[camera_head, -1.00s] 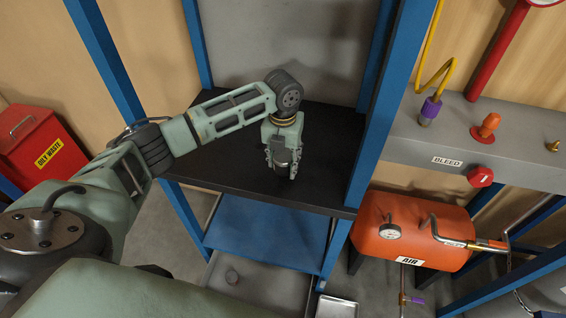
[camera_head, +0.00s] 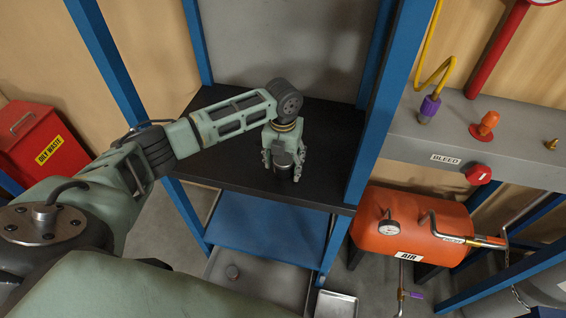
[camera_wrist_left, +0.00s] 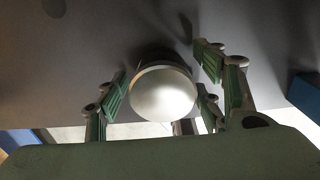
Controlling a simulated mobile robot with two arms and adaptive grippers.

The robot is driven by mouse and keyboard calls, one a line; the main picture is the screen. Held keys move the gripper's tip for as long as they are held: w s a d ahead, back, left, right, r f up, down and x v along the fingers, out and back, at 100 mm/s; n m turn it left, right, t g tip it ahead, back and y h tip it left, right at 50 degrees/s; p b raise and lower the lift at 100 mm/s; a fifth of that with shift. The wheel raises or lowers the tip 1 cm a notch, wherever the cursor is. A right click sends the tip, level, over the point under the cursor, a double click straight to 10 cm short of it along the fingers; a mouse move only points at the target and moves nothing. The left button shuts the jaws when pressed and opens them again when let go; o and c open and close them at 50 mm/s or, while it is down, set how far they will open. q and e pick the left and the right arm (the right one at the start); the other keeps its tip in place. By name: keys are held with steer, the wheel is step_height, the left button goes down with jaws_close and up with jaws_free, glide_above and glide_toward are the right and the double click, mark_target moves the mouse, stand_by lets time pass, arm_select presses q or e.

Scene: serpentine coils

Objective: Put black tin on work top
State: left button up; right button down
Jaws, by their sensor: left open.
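The black tin (camera_head: 284,172) is a small dark cylinder that appears to stand on the black work top (camera_head: 333,140), near its front edge. My left gripper (camera_head: 284,168) points down over the tin, with its fingers spread on either side of it. In the left wrist view the tin's round, pale, shiny top (camera_wrist_left: 163,93) sits between the open green-padded fingers (camera_wrist_left: 165,95), with gaps visible at its sides. The tin's lower part is mostly hidden. My right gripper is not in view.
Blue frame posts (camera_head: 385,110) flank the work top. A blue lower shelf (camera_head: 265,228) is below it. A red oily waste bin (camera_head: 35,145) stands at left, an orange air tank (camera_head: 415,228) at right. The work top is clear around the gripper.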

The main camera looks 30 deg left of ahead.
arm_select(q)
steer(key=shift+r, duration=0.6)
step_height(320, 180, up, 11)
steer(key=shift+r+b, duration=0.1)
steer(key=shift+b, duration=1.1)
steer(key=shift+s, duration=0.1)
